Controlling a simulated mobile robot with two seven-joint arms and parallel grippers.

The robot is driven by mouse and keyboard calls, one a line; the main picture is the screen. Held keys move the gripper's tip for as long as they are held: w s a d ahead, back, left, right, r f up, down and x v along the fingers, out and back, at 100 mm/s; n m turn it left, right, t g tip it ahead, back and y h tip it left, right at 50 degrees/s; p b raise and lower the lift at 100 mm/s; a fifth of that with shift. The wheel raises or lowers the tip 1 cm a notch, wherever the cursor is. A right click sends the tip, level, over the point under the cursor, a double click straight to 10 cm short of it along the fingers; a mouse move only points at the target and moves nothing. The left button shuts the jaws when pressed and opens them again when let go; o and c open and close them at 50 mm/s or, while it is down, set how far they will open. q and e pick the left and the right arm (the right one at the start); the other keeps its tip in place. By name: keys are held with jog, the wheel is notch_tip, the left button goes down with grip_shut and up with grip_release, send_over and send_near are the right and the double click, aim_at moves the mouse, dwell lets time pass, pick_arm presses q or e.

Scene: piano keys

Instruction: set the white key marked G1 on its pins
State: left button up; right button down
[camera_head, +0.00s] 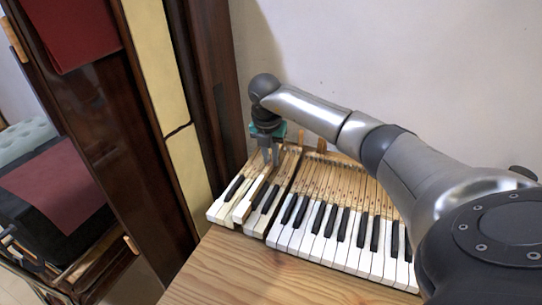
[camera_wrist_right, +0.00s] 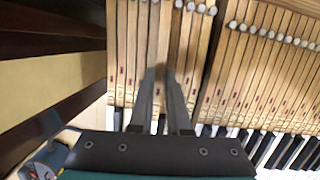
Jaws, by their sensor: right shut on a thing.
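My right gripper (camera_head: 270,163) reaches down over the back part of the keys at the left end of the keyboard. It is shut on a white key (camera_head: 241,209), gripped on its long wooden shank; I take this to be G1, but no mark is legible. The key's white front sits a little raised among its neighbours. In the right wrist view the two grey fingers (camera_wrist_right: 161,72) close around a wooden shank (camera_wrist_right: 163,50). Whether the key is seated on its pins cannot be seen; the pins are hidden. My left gripper is not in view.
The other keys (camera_head: 345,235) lie in a row to the right, past a dark gap. A wooden table (camera_head: 235,265) is bare in front. A dark wooden cabinet (camera_head: 215,90) stands close on the left, and a white wall is behind.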

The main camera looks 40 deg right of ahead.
jog(key=shift+p, duration=0.5)
dwell(0.9)
jog(key=shift+f+b, duration=0.35)
jog(key=shift+f, duration=0.25)
dwell(0.5)
jog(key=c, duration=1.2)
grip_release()
jog(key=shift+r, duration=0.1)
jog(key=shift+d+p+v, duration=0.2)
jog(key=shift+p+v, duration=0.85)
jog(key=shift+p, duration=0.05)
jog(key=shift+w, duration=0.15)
jog(key=shift+o, duration=0.2)
jog(key=o, duration=0.5)
